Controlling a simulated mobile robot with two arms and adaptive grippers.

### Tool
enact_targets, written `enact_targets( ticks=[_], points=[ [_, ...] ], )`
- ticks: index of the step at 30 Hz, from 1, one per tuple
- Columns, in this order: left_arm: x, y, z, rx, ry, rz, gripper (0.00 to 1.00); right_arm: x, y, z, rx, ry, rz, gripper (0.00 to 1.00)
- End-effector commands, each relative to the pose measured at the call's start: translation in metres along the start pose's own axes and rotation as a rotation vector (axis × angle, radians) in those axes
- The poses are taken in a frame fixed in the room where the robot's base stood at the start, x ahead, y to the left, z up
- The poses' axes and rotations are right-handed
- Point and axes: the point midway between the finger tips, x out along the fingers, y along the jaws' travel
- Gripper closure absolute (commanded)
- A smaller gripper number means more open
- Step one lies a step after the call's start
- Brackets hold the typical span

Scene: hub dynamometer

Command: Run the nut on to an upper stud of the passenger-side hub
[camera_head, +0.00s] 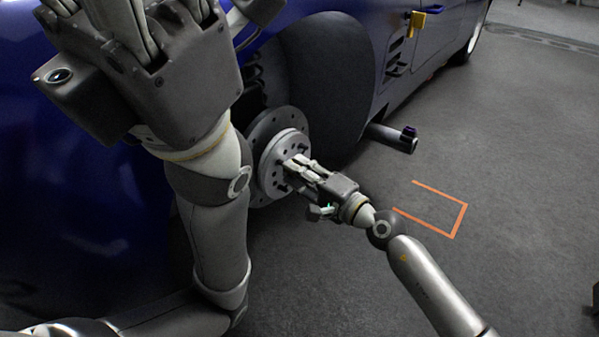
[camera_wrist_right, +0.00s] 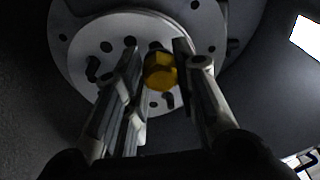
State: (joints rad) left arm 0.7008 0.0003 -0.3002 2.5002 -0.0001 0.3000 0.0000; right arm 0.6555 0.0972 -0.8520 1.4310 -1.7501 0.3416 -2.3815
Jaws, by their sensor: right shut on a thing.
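The hub (camera_head: 268,177) is a grey round disc with holes on the side of a blue car. It also shows in the right wrist view (camera_wrist_right: 88,22), with several dark studs or holes on its face. My right gripper (camera_head: 296,164) is in front of the hub face. In the right wrist view its two fingers (camera_wrist_right: 159,62) are shut on a gold-yellow nut (camera_wrist_right: 160,72). The nut covers part of the hub face; I cannot tell whether it touches a stud. My left gripper (camera_head: 112,32) is large at the upper left, fingers pointing up and cut off by the frame.
The dark wheel arch (camera_head: 335,85) and blue car body (camera_head: 75,165) surround the hub. A dark cylinder (camera_head: 393,138) sticks out below the car side to the right. An orange outline (camera_head: 462,215) marks the grey floor, which is clear to the right.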

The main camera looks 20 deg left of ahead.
Motion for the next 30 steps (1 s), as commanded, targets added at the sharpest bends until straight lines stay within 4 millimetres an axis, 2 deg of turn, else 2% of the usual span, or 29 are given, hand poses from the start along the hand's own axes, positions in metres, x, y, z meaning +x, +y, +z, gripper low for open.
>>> enact_targets(
  ticks=[1,15,30],
  points=[
    [-0.0004,0.0000,-0.0001,0.000,0.000,0.000,0.43,0.0003,0.0071,0.0039,0.006,-0.009,0.013,1.00],
    [-0.0051,0.0009,-0.0015,0.000,-0.001,0.000,0.43,0.0043,0.0101,0.0060,0.007,-0.010,0.015,1.00],
    [-0.0058,0.0010,-0.0015,0.000,-0.001,0.000,0.43,0.0084,0.0019,0.0047,0.002,-0.005,0.002,1.00]
  ],
)
